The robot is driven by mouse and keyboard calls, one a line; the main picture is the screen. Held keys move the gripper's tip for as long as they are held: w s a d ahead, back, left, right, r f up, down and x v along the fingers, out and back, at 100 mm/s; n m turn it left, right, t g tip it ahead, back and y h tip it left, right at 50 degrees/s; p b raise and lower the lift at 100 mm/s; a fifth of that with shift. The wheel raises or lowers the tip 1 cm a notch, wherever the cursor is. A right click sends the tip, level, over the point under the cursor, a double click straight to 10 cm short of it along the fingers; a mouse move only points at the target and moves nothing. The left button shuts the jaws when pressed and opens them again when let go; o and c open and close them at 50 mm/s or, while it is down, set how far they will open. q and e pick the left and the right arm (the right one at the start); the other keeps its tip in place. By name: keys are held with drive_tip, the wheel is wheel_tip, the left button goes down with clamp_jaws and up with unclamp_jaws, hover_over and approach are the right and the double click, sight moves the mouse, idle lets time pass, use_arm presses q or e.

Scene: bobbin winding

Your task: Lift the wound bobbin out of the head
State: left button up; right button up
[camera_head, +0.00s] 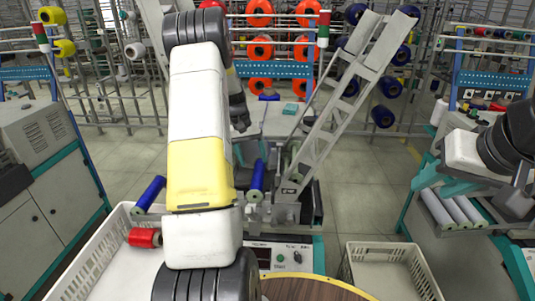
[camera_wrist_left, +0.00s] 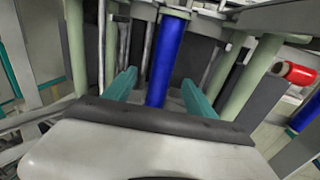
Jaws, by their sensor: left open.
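A blue wound bobbin (camera_wrist_left: 168,55) stands upright in the left wrist view. The teal fingers of my open left gripper (camera_wrist_left: 159,80) lie on either side of its lower part, with a gap showing at each side. In the head view a blue bobbin (camera_head: 257,181), likely the same one, sits in the winding head just right of my left arm. My left fingers are not clearly made out there. My right arm is at the right edge, and its fingers cannot be told apart from the teal machine behind.
A white crate (camera_head: 92,262) at lower left has a red bobbin (camera_head: 145,238) and another blue bobbin (camera_head: 150,194) by it. An empty-looking pale crate (camera_head: 386,249) stands at lower right. A grey slanted frame (camera_head: 335,110) rises beside the head.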

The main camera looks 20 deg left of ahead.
sight(257, 174)
use_arm(q)
drive_tip(key=shift+w+a+f, duration=0.15)
drive_tip(key=shift+a+f, duration=0.1)
drive_tip(key=shift+f, duration=0.6)
drive_tip(key=x, duration=0.7)
drive_tip(key=shift+d+f, duration=0.15)
drive_tip(key=shift+f, duration=0.05)
drive_tip(key=shift+c, duration=0.3)
clamp_jaws()
